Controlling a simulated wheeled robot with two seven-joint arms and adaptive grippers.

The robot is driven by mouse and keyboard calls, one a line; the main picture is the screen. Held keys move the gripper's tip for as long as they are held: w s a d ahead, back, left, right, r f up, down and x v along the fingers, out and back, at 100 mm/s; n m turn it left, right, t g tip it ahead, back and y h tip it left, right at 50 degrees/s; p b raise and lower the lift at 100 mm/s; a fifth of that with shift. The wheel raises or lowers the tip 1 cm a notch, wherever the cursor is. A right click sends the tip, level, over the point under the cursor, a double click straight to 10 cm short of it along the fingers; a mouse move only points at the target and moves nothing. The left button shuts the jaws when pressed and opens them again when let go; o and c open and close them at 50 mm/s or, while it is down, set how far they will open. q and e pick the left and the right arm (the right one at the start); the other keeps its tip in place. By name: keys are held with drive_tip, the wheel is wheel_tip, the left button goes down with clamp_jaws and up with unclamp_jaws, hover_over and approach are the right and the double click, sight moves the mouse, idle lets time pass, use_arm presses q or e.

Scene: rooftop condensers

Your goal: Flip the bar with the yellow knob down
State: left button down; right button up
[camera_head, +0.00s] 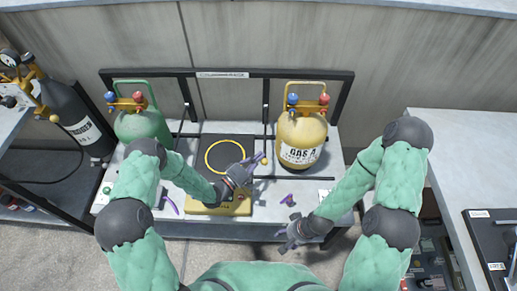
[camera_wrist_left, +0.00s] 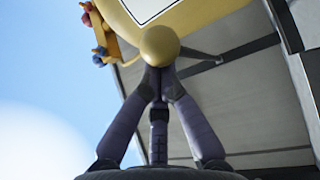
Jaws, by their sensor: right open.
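The yellow knob (camera_head: 264,161) shows as a small ball right of the burner plate in the head view. It is large at the upper middle of the left wrist view (camera_wrist_left: 159,45). The bar that carries it is not clearly visible behind the knob. My left gripper (camera_head: 257,160) has its fingertips at the knob. In the left wrist view its fingers come together (camera_wrist_left: 158,76) just below the knob and seem to touch it. No grip around the knob shows. My right gripper (camera_head: 285,236) is open and lower down, near the table's front edge, away from the knob.
A yellow gas cylinder (camera_head: 301,139) stands right of the knob and a green cylinder (camera_head: 143,122) stands at the left. A black frame (camera_head: 226,73) runs along the back. A purple-handled item (camera_head: 288,199) lies near the front.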

use_arm(q)
drive_tip(key=f, duration=0.3)
drive_tip(key=shift+s+m+h, duration=0.2)
drive_tip(key=shift+m+h, duration=0.2)
drive_tip(key=shift+s+d+f, duration=0.1)
drive_tip(key=shift+s+d, duration=0.05)
drive_tip(key=r+v, duration=0.1)
drive_tip(key=v, duration=0.6)
drive_tip(key=shift+a+f, duration=0.25)
drive_tip(key=shift+a, duration=0.2)
drive_tip(key=shift+w, duration=0.25)
drive_tip(key=shift+s, duration=0.1)
